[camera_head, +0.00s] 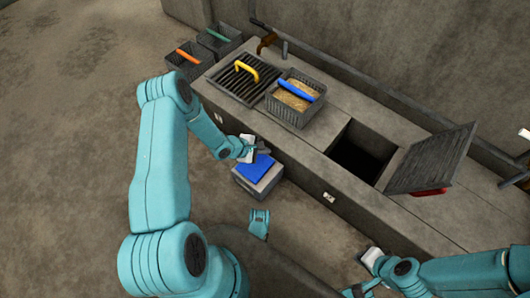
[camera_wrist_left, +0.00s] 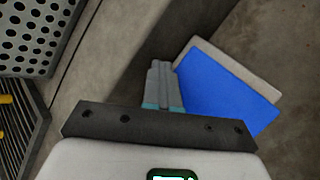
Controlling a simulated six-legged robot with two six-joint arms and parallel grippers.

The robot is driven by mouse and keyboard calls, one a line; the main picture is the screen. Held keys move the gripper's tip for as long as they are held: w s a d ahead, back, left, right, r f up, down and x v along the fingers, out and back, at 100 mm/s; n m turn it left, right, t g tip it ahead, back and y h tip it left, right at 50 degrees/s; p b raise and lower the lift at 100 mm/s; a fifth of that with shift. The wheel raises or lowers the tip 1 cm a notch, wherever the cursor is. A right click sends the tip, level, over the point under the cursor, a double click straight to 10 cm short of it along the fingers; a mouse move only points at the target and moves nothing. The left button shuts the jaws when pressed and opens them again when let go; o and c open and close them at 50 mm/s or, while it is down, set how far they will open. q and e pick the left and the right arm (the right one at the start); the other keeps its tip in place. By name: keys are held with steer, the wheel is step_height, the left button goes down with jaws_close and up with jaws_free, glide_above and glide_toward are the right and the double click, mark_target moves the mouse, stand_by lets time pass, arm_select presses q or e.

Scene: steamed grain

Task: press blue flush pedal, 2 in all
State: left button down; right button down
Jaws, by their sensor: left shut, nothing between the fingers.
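The blue flush pedal (camera_head: 255,167) is a flat blue plate on a grey block at the foot of the counter's front. It also shows in the left wrist view (camera_wrist_left: 225,92), right of the fingers. My left gripper (camera_head: 259,150) is shut and empty, with its fingertips at the pedal's rear edge. In the left wrist view the closed fingers (camera_wrist_left: 163,82) are beside the blue plate's left edge. I cannot tell whether they touch it. My right gripper (camera_head: 360,273) is low at the bottom right, away from the pedal; its jaws are too unclear to judge.
The long grey counter (camera_head: 325,150) runs behind the pedal. On it are a basket of grain (camera_head: 298,112) with a blue handle, a grate (camera_head: 232,84) with a yellow handle, and an open hatch (camera_head: 358,158) with a raised lid (camera_head: 430,160). Floor at left is clear.

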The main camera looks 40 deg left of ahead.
arm_select(q)
steer(key=shift+s+d+f, duration=0.1)
steer(key=shift+s+f, duration=0.15)
steer(key=shift+f, duration=0.35)
steer(key=shift+r, duration=0.1)
steer(key=shift+s+r+p, duration=0.15)
steer(key=shift+r+p, duration=0.55)
steer(key=shift+r, duration=0.45)
steer(key=shift+w, duration=0.2)
step_height(320, 180, up, 5)
steer(key=p, duration=0.4)
steer(key=shift+r, duration=0.15)
